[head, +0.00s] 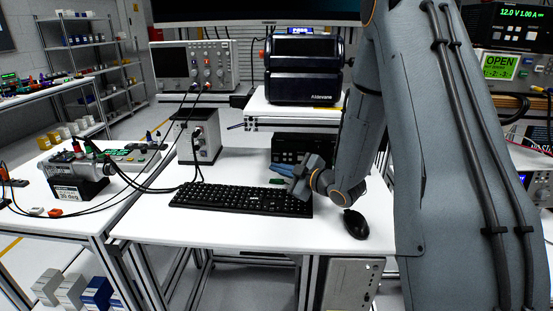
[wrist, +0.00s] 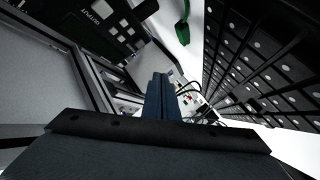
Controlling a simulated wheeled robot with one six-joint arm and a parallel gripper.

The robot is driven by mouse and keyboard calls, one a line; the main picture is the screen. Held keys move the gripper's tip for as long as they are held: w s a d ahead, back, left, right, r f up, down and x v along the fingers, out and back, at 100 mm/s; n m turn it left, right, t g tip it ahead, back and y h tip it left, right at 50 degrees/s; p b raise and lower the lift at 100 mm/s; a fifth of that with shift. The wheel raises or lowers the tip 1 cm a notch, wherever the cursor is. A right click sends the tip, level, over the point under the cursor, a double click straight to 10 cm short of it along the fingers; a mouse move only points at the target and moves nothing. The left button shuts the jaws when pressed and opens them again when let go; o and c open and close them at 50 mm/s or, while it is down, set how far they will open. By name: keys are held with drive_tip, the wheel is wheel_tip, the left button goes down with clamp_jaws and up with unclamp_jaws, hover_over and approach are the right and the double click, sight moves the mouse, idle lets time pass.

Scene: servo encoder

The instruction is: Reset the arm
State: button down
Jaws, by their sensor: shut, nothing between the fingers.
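My gripper (head: 279,170) is low over the back right part of the white bench in the head view. Its blue fingers point left and away, just behind the right end of the black keyboard (head: 240,199). In the wrist view the fingers (wrist: 160,82) are together, with nothing between them. My arm comes down from the upper right of the head view and bends at the wrist near the bench. I cannot tell whether the fingers touch anything.
A black mouse (head: 355,223) lies right of the keyboard, near my wrist. A dark box (head: 300,147) stands just behind my gripper. A grey box with cables (head: 198,138) stands to the left. A monitor edge (head: 255,12) hangs above.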

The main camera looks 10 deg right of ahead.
drive_tip(key=shift+s+a, duration=0.1)
drive_tip(key=shift+s, duration=0.2)
